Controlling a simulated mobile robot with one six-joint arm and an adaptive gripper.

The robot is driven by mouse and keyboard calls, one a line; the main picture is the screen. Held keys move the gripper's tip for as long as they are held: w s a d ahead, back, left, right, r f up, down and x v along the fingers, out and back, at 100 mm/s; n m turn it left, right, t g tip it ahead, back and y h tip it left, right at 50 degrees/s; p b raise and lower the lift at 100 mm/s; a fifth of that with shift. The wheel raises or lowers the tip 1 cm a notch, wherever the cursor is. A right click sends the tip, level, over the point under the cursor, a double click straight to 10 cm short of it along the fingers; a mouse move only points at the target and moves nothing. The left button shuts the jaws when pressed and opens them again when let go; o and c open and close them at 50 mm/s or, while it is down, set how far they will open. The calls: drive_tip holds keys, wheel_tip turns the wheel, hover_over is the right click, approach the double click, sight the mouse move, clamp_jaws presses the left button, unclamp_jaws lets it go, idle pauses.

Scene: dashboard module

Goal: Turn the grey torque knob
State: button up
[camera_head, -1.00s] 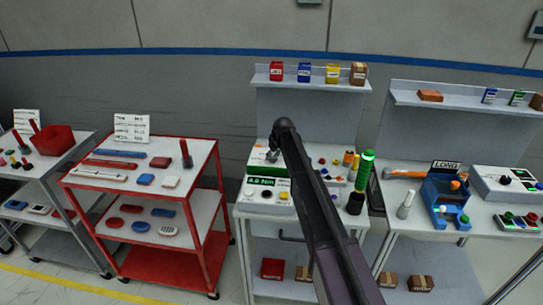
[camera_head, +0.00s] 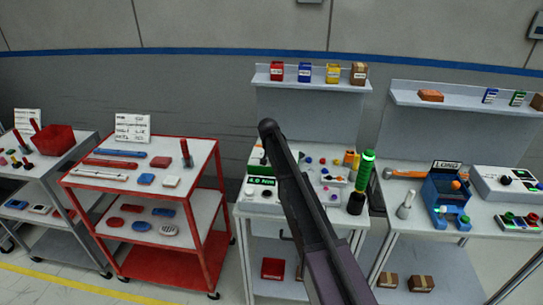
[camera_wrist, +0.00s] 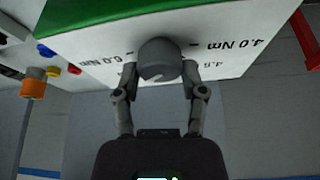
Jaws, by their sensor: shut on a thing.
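The grey torque knob (camera_wrist: 160,60) shows in the wrist view, mounted on a white panel (camera_wrist: 222,58) with black torque labels such as "4.0 Nm" and "6.0 Nm" around it. A light line marks the knob's face. My gripper (camera_wrist: 160,82) has one finger on each side of the knob and is shut on it. In the head view my arm covers the knob and my gripper. Part of the torque module (camera_head: 262,181), with a green display, shows left of my arm.
A shelf with several boxes (camera_head: 304,72) is above. A red cart (camera_head: 140,165) stands to the left.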

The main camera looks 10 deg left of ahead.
drive_tip(key=m+h, duration=0.1)
drive_tip(key=m, duration=0.1)
drive_tip(key=m+g, duration=0.1)
drive_tip(key=m, duration=0.2)
drive_tip(key=shift+s+a+f+h, duration=0.1)
drive_tip(key=shift+s+h, duration=0.05)
drive_tip(key=shift+h, duration=0.25)
drive_tip(key=o, duration=1.2)
drive_tip(key=shift+c, duration=0.2)
